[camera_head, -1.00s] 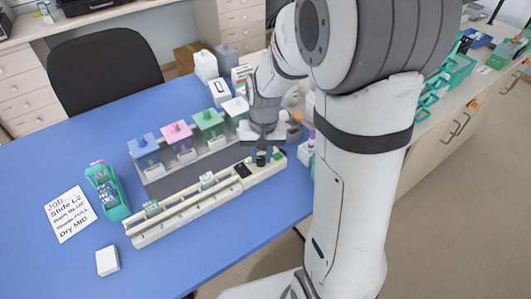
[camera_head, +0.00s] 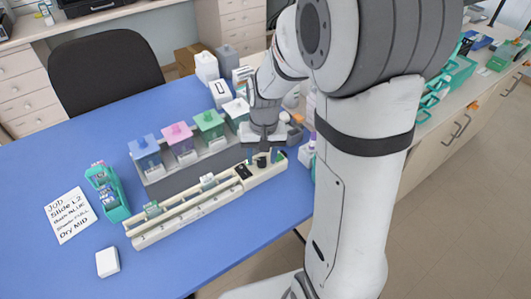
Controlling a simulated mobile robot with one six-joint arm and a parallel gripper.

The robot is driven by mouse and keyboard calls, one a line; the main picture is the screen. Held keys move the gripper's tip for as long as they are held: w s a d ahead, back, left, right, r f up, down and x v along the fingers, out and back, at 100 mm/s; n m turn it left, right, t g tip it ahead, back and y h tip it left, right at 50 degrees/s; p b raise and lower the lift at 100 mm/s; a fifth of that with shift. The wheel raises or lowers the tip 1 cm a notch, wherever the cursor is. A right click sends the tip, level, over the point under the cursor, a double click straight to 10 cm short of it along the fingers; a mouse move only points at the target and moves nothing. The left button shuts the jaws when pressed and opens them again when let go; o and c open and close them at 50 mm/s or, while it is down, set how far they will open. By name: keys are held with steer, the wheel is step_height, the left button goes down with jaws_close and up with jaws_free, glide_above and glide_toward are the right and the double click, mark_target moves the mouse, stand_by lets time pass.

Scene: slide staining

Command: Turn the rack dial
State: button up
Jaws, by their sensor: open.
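The rack (camera_head: 195,209) is a long cream rail unit lying diagonally on the blue table. Its dial (camera_head: 261,161) is a small black knob near the right end, beside a dark display panel (camera_head: 242,171). My gripper (camera_head: 262,150) points down over that end, with its fingers apart close to the dial. I cannot tell whether a finger touches the dial. Staining jars with blue (camera_head: 143,143), pink (camera_head: 176,132) and green (camera_head: 208,121) lids stand in a grey holder behind the rack. A white-lidded jar (camera_head: 237,107) stands nearest my arm.
A teal slide holder (camera_head: 107,193) and a handwritten job note (camera_head: 71,214) lie at the left. A small white box (camera_head: 107,262) sits at the front. White bottles (camera_head: 206,67) stand behind the jars.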

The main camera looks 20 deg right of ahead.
mark_target(263, 159)
step_height(263, 159, up, 8)
steer(key=shift+d+f, duration=0.1)
steer(key=shift+d, duration=0.05)
stand_by(0.4)
stand_by(0.3)
steer(key=s+r+n+t, duration=0.2)
steer(key=s+r, duration=0.1)
steer(key=s, duration=1.1)
steer(key=shift+s+d+r+t+h, duration=0.25)
steer(key=shift+s+d+t+h, duration=0.05)
steer(key=shift+s+d, duration=0.1)
stand_by(0.6)
steer(key=shift+c, duration=0.4)
